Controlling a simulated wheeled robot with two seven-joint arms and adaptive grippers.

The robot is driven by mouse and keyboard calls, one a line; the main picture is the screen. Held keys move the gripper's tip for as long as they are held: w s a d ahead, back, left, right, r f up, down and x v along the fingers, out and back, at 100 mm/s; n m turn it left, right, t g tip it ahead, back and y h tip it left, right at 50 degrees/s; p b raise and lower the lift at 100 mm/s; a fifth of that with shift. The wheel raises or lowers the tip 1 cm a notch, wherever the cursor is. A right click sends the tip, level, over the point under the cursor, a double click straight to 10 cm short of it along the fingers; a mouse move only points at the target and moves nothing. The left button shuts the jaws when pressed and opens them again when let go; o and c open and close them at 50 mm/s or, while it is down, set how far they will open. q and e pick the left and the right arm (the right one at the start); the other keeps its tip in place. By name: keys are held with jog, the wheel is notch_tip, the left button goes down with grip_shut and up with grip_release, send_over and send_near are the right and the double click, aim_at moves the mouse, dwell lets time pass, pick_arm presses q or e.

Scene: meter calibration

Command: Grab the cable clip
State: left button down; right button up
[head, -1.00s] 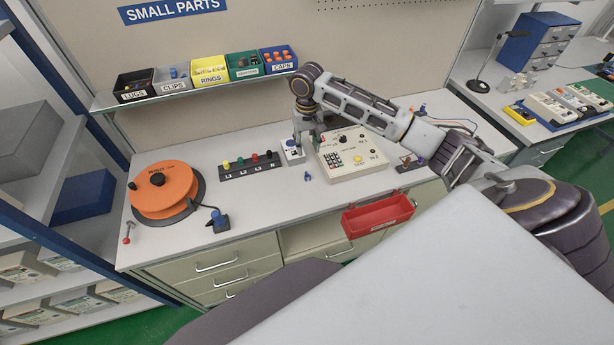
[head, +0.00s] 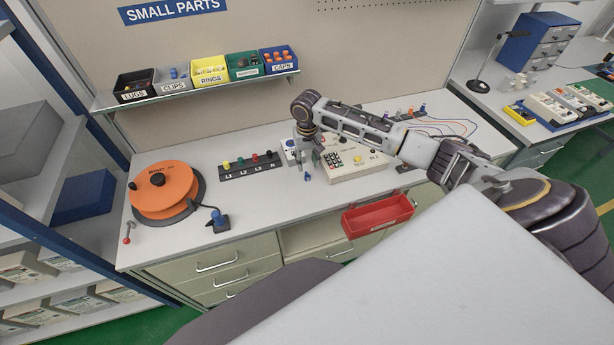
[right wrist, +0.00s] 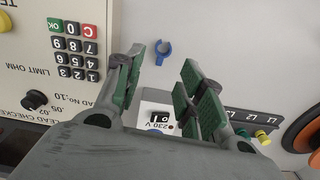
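The cable clip is a small blue open-jawed clip (head: 307,177) lying on the light bench top in front of the socket box and the tester. In the right wrist view the clip (right wrist: 163,50) shows beyond the fingertips, between the two fingers in line of sight. My right gripper (head: 307,147) points down over the bench just behind the clip. In the right wrist view its green-padded fingers (right wrist: 163,80) are apart with nothing between them. The clip is not touched. My left gripper is not in view.
A cream tester with keypad (head: 357,172) is right of the clip. A small socket box (right wrist: 160,122) and a black terminal strip (head: 250,164) are close by. An orange cable reel (head: 163,190) stands left. A red bin (head: 378,216) hangs at the front edge. Bench around the clip is clear.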

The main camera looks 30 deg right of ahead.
aim_at(307, 174)
jog(key=shift+f, duration=0.45)
jog(key=shift+f, duration=2.6)
jog(key=c, duration=0.5)
